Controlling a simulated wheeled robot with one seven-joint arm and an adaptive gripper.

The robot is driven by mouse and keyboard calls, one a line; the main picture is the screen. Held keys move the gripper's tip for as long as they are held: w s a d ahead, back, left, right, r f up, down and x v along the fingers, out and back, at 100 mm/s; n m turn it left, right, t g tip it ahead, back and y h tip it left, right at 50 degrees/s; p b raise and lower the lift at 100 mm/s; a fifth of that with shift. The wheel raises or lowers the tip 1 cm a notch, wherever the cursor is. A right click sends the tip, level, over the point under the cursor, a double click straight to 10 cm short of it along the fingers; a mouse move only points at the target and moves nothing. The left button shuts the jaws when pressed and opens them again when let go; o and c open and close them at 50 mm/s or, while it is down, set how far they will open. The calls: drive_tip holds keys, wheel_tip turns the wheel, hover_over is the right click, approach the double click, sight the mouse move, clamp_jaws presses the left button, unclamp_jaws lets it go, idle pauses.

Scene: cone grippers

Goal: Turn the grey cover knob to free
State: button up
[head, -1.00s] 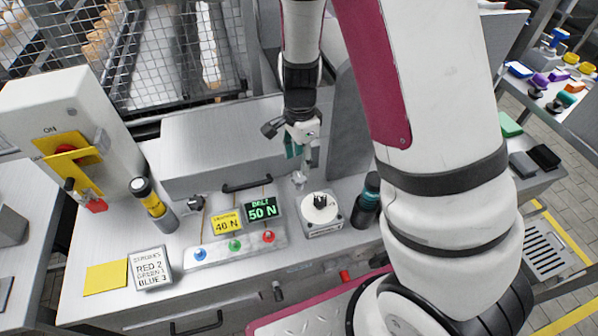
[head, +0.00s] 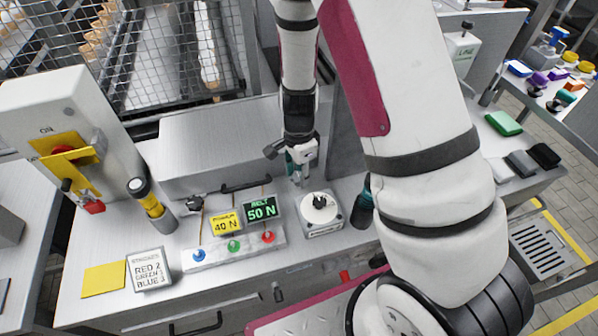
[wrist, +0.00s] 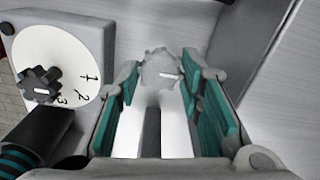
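No "free" label is readable.
A white dial (head: 320,208) with a black knob and numbers stands close in front of my gripper. A dark bottle-like object (head: 363,205) stands right of the dial. A grey box (head: 220,145) with a black handle lies to the left. The display panel (head: 262,209) reads 50 N.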

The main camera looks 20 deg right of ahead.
drive_tip(key=shift+n, duration=0.3)
drive_tip(key=n, duration=1.3)
drive_tip(key=shift+n, duration=2.2)
drive_tip(key=o, duration=0.9)
